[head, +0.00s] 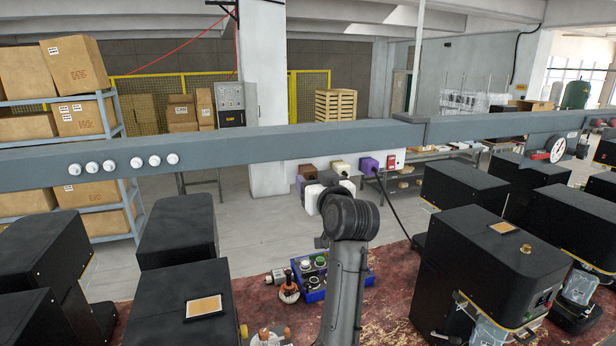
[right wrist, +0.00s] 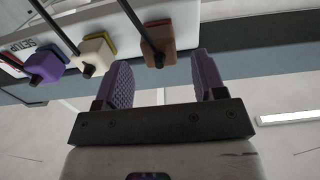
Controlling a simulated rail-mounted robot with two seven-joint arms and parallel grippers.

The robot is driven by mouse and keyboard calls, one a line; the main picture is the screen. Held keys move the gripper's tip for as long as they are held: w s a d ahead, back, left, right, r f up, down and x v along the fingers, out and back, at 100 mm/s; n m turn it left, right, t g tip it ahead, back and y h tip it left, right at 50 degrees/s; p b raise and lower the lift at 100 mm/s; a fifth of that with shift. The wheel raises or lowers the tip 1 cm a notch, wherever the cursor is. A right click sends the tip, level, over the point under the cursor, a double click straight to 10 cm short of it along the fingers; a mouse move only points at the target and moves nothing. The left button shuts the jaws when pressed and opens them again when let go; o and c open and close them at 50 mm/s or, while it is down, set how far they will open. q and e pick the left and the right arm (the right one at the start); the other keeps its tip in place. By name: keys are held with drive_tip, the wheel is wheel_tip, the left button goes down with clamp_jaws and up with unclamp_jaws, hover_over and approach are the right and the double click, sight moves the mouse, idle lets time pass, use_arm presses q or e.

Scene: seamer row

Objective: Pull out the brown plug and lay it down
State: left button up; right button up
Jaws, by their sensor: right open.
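The brown plug (head: 308,171) sits in the power strip on the grey beam, left of the cream plug (head: 340,168) and the purple plug (head: 369,165). In the right wrist view the brown plug (right wrist: 160,52) shows between the tips of my right gripper (right wrist: 160,70), with its dark cord running up and left. The two purple padded fingers stand apart with a gap on each side of the plug. In the head view my right gripper (head: 314,182) is just below the plug, partly hidden by my arm. My left gripper is out of view.
The strip (head: 394,159) has a red switch at its right end. A black cord hangs from the purple plug.

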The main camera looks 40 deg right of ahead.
sight(311, 177)
drive_tip(key=shift+x, duration=2.6)
drive_tip(key=shift+c, duration=0.4)
clamp_jaws()
drive_tip(key=shift+s, duration=0.1)
drive_tip(key=shift+v, duration=2.8)
drive_tip(key=shift+s, duration=0.1)
